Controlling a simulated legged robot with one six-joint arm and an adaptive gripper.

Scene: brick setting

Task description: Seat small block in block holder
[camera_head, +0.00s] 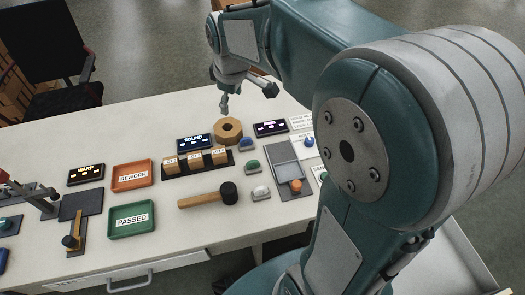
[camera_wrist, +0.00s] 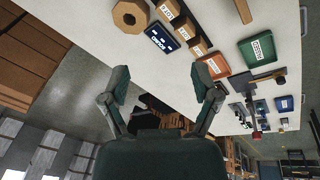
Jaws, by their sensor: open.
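Three small wooden blocks (camera_head: 195,160) with printed labels stand in a row on a dark holder (camera_head: 178,174) near the middle of the table. The wrist view shows these blocks (camera_wrist: 186,27) at the top. A wooden ring-shaped block (camera_head: 228,130) with a central hole stands just behind the holder's right end; it also shows in the wrist view (camera_wrist: 131,14). I cannot tell which block is the small one of the task. My gripper (camera_head: 246,98) is open and empty, above the table's far edge behind the ring-shaped block. Its spread fingers also show in the wrist view (camera_wrist: 163,82).
A mallet (camera_head: 208,196) lies in front of the holder. An orange REWORK tray (camera_head: 132,176) and a green PASSED tray (camera_head: 131,219) sit to the left. Display boxes (camera_head: 196,142) stand behind the holder. Switches and a grey panel (camera_head: 286,168) are at right.

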